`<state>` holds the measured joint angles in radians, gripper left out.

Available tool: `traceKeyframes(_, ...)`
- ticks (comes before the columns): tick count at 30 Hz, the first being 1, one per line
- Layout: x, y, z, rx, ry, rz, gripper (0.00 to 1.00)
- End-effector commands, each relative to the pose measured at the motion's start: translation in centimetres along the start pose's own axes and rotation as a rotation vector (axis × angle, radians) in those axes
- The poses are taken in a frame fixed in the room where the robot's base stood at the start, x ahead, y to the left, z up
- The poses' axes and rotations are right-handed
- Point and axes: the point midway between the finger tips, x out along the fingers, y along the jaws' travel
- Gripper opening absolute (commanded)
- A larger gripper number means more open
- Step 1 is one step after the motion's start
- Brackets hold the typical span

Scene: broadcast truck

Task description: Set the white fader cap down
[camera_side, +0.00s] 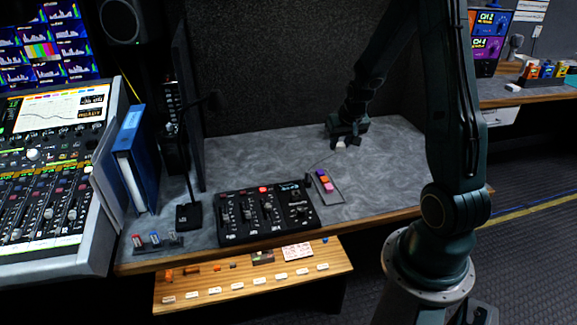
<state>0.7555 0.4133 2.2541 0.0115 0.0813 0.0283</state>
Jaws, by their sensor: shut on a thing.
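The white fader cap (341,145) is small and sits between the fingers of my gripper (340,142). My gripper is shut on it, low over the back right part of the grey desktop (395,170). I cannot tell if the cap touches the desktop. The fingers hide part of the cap.
A narrow tray (335,197) with orange, purple and pink caps lies in front of my gripper. Left of it is a black fader panel (268,227) and a desk microphone (188,214). A lower wooden shelf (240,296) holds several small parts. The desktop around my gripper is clear.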

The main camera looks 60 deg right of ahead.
Motion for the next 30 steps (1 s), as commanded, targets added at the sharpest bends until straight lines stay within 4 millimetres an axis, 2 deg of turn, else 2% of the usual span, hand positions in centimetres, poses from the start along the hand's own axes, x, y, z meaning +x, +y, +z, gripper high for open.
traceKeyframes(30, 12.7, 0.0, 5.4, -0.002, -0.004, -0.001, 0.08)
